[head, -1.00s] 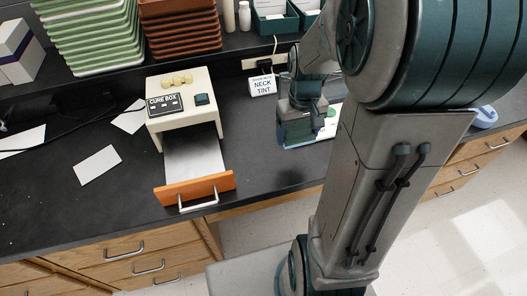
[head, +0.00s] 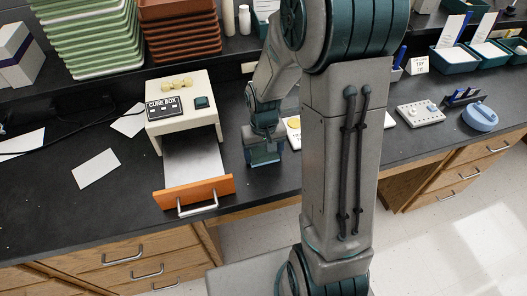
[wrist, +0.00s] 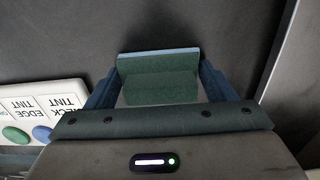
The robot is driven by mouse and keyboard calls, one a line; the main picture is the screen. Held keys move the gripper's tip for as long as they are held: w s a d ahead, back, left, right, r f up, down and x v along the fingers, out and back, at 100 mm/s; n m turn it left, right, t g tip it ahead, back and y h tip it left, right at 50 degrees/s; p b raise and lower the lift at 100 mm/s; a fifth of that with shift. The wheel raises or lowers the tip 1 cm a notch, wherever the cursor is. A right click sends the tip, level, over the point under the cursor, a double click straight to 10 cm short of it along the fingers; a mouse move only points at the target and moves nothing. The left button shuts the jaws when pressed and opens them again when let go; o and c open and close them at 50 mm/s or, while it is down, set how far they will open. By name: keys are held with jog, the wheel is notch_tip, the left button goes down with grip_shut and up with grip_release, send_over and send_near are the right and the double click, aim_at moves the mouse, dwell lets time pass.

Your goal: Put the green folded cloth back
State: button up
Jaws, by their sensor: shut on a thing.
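The green folded cloth (wrist: 160,88) is between the fingers of my gripper (wrist: 160,80) in the wrist view, with a paler blue-green edge along its far side. My gripper is shut on it. In the head view my gripper (head: 264,152) points down over the black bench, just right of the open drawer (head: 194,192) of the cure box (head: 181,102). The cloth is hard to tell from the teal gripper there. I cannot tell whether the cloth touches the bench.
A white card with tint labels and coloured dots (wrist: 45,105) lies beside my gripper in the wrist view. Green trays (head: 90,40) and brown trays (head: 178,30) are stacked behind. A blue lidded case (head: 480,117) is at the right. Bare bench (head: 60,190) lies left of the cure box.

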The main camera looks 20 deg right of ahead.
aim_at(264, 149)
jog(key=shift+f, duration=0.1)
jog(key=o, duration=0.5)
jog(key=shift+f, duration=0.15)
jog(key=o, duration=0.5)
jog(key=shift+c, duration=0.2)
jog(key=shift+r, duration=0.2)
notch_tip(264, 149, up, 11)
jog(key=shift+r+p, duration=0.2)
jog(key=shift+p, duration=0.4)
jog(key=s+r+t, duration=0.2)
jog(key=s+r, duration=0.4)
jog(key=s, duration=0.7)
jog(key=shift+s+a, duration=0.15)
jog(key=shift+s, duration=0.05)
